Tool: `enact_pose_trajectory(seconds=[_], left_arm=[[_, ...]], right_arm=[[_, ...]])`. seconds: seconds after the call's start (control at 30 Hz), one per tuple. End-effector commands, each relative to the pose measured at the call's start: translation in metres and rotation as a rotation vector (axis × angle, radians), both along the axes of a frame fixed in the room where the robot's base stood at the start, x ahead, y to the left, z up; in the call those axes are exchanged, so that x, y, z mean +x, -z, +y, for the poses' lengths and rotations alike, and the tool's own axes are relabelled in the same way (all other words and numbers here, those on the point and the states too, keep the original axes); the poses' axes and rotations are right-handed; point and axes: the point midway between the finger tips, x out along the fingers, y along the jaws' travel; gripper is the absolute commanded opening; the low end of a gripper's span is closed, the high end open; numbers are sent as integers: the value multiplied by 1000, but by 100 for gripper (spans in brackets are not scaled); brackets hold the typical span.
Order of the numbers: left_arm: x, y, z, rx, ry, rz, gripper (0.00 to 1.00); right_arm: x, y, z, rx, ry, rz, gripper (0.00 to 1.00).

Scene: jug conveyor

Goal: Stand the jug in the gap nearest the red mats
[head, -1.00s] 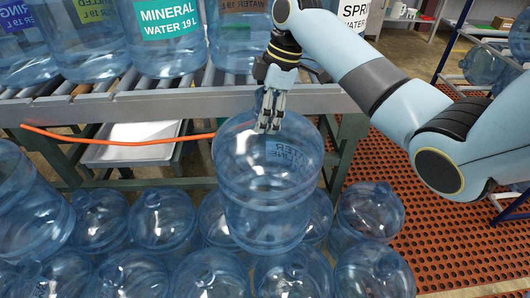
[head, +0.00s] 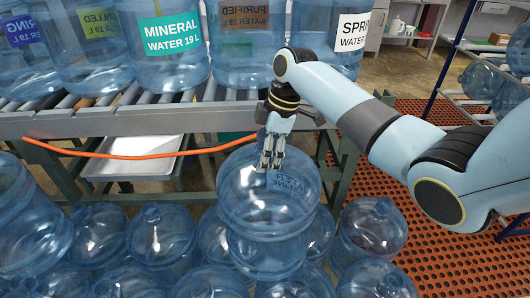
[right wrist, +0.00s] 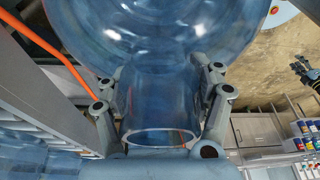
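My right gripper (head: 270,163) is shut on the neck of a clear blue jug (head: 268,225). In the right wrist view its fingers (right wrist: 160,100) stand on both sides of the neck, with the jug's body (right wrist: 150,30) beyond. The jug hangs roughly upright in front of the conveyor, overlapping the floor jugs in the picture. It hides what is beneath it, so I cannot make out a gap there. The red mats (head: 440,255) lie on the floor at the right. A small dark finger-like shape at the right wrist view's right edge may be my left gripper (right wrist: 304,70).
Several blue jugs (head: 162,240) stand on the floor in rows. Labelled jugs (head: 100,75) stand on the roller conveyor (head: 110,122) behind. An orange hose (head: 120,157) hangs below its front rail. A shelf rack with jugs (head: 485,80) stands at the right.

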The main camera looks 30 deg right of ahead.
Motion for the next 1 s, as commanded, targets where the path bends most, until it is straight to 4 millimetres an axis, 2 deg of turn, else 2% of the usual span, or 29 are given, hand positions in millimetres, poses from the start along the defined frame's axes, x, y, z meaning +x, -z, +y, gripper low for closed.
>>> enact_pose_trajectory(seconds=[0.03,0.17,0.53,0.67,1.0], left_arm=[[0,0,0,-1,0,1,40],[-1,0,-1,-1,0,2,40],[-2,-1,-1,-1,0,4,40],[-2,-4,-1,-1,0,4,40],[-2,-9,0,-1,0,3,40]], right_arm=[[0,0,0,0,0,0,73],[0,0,0,0,0,0,90],[0,-6,-1,0,0,-1,90],[-2,-26,-7,-2,0,-2,90],[-9,-97,-25,-2,0,-2,90]])
